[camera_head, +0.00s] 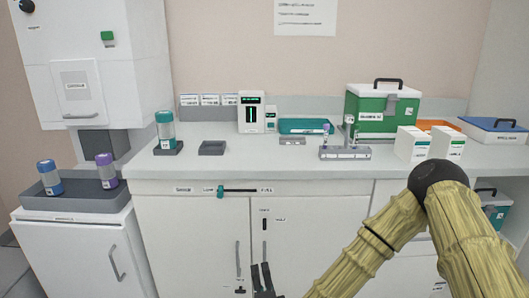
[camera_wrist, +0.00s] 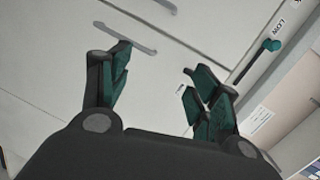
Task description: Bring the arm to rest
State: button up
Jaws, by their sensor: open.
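My gripper (camera_wrist: 157,68) is open and empty in the wrist view, its two teal and black fingers spread apart in front of white cabinet fronts. In the head view dark finger parts of my gripper (camera_head: 262,279) show at the bottom edge, low in front of the cabinet doors. My arm (camera_head: 432,205) is bent, with its dark elbow joint at about counter height on the right. The rest of my wrist is cut off below the picture.
The counter (camera_head: 240,172) holds a teal-capped tube (camera_head: 165,130), a small rack (camera_head: 345,152), white boxes (camera_head: 412,143) and a green case (camera_head: 382,112). Capped tubes stand on a grey tray (camera_head: 75,200) at left. A slider (camera_head: 221,191) and a handle (camera_wrist: 125,38) are on the cabinet front.

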jog(key=s+d+f+n+g, duration=0.5)
jog(key=s+f, duration=0.6)
jog(key=f, duration=0.1)
jog(key=s+d+f+n+g, duration=0.5)
jog(key=s+d+f+n, duration=0.1)
jog(key=s+f, duration=0.5)
jog(key=s+d+f+n+g+h, duration=0.25)
jog(key=s+d+g, duration=0.35)
jog(key=s+d, duration=0.7)
notch_tip(320, 180, up, 19)
jog(key=s+p, duration=0.1)
jog(key=p, duration=1.8)
jog(key=shift+a+n, duration=0.35)
jog(key=shift+a, duration=0.1)
jog(key=shift+y, duration=0.25)
